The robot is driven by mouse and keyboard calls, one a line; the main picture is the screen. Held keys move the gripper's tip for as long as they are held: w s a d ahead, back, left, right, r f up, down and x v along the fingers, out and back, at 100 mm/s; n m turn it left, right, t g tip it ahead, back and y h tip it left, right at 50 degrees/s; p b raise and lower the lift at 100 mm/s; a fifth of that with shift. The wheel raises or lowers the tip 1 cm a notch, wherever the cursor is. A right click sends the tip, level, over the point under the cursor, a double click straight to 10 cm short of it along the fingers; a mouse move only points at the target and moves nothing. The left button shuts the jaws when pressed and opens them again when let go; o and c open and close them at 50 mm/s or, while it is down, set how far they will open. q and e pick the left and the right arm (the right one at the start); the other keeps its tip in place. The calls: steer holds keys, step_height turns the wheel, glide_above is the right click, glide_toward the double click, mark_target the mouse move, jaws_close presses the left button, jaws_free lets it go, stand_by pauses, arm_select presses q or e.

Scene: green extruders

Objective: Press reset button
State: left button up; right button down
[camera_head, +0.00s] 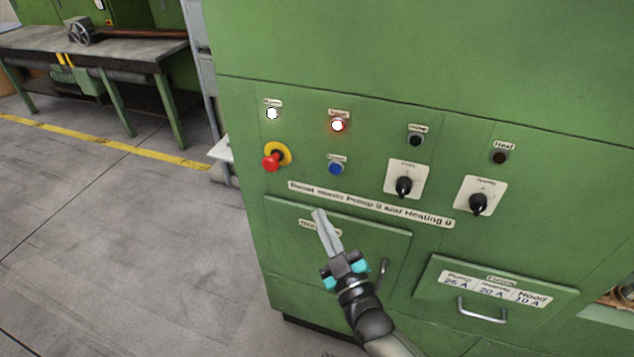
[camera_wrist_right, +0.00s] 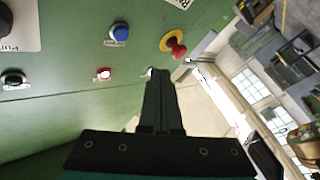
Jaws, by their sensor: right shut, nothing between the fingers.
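The green machine panel carries a blue button (camera_head: 336,168) under a small label too small to read. The blue button also shows in the right wrist view (camera_wrist_right: 120,32), up and left of the fingers. A lit red lamp (camera_head: 338,125) sits above it and a lit white lamp (camera_head: 272,113) is at upper left. A red emergency stop (camera_head: 272,161) on a yellow ring is left of the blue button. My right gripper (camera_head: 320,213) is shut and empty, in front of the panel below the blue button, apart from it. My left gripper is out of view.
Two black rotary switches (camera_head: 404,187) (camera_head: 479,203) are on white plates to the right. Dark lamps (camera_head: 415,140) (camera_head: 499,157) sit above them. Drawer and door handles (camera_head: 482,311) protrude below. A workbench (camera_head: 95,55) stands at far left, with open floor before it.

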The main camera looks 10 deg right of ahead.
mark_target(335, 169)
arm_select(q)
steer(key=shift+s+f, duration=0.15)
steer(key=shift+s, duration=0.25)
arm_select(e)
steer(key=shift+a+r+t, duration=0.2)
steer(key=shift+r, duration=0.4)
steer(key=shift+a+r+t, duration=0.15)
steer(key=shift+r+t, duration=0.05)
steer(key=shift+r, duration=0.35)
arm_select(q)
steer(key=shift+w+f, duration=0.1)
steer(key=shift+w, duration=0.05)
arm_select(e)
steer(key=shift+w, duration=0.1)
arm_select(q)
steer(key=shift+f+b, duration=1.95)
steer(key=shift+b, duration=0.15)
arm_select(e)
steer(key=shift+w+d+f, duration=0.1)
steer(key=shift+w+d, duration=0.7)
steer(key=shift+w, duration=0.4)
steer(key=shift+w+d+r, duration=0.1)
steer(key=shift+w+d, duration=0.75)
steer(key=shift+w, duration=0.35)
steer(key=shift+w+d+f, duration=0.1)
steer(key=shift+w+d, duration=0.7)
steer(key=shift+w, duration=0.4)
